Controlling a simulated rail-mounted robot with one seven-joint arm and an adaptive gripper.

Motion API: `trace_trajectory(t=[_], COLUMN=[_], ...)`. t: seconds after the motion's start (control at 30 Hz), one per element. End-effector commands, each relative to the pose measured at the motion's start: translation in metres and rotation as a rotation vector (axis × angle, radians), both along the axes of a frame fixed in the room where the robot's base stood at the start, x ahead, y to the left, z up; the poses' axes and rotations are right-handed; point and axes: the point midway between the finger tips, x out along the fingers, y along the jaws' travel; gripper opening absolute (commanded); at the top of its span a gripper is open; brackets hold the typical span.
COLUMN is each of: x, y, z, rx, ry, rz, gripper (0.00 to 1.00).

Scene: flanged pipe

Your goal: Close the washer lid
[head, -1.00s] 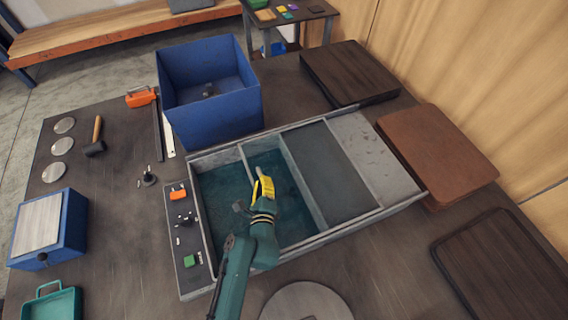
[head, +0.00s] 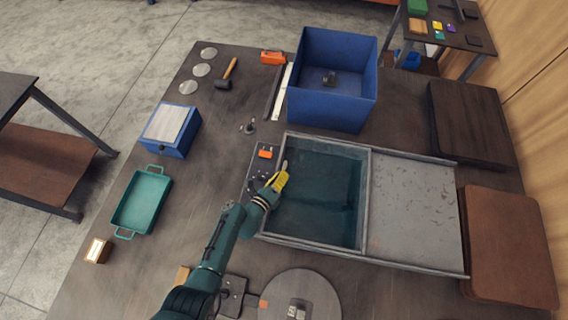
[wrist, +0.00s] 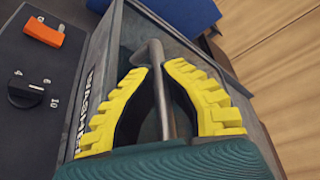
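The washer (head: 435,262) is a long grey metal box with a basin on its left and a flat deck on its right. Its lid (head: 318,200) appears to be a dark, see-through framed pane lying over the basin, with its left edge close to the washer's left rim. Any remaining gap is too small to tell. My gripper (head: 281,178) is at that left end. The wrist view shows its yellow ridged fingers closed around a grey metal bar (wrist: 156,62), seemingly the lid handle. The lower part of the bar is hidden by my gripper.
A control panel (head: 262,166) with an orange switch and knob lies just left of my gripper. A blue bin (head: 331,112) stands behind the washer. The washer's right deck (head: 415,208) is bare. A round grey plate (head: 272,292) lies in front.

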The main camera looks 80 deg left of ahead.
Motion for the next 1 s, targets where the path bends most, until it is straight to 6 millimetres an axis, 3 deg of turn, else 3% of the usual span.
trace_trajectory(t=[0.2,0.3,0.33,0.67,1.0], x=[-0.004,-0.003,-0.003,-0.006,-0.048], y=[-0.002,-0.002,-0.002,-0.006,-0.05], z=[-0.008,-0.008,-0.007,-0.003,0.01], rx=[-0.013,-0.012,-0.011,-0.006,-0.008], ry=[0.013,0.012,0.011,0.006,0.009], rz=[0.007,0.007,0.007,0.005,0.007], gripper=[0.0,0.24,0.26,0.26,0.26])
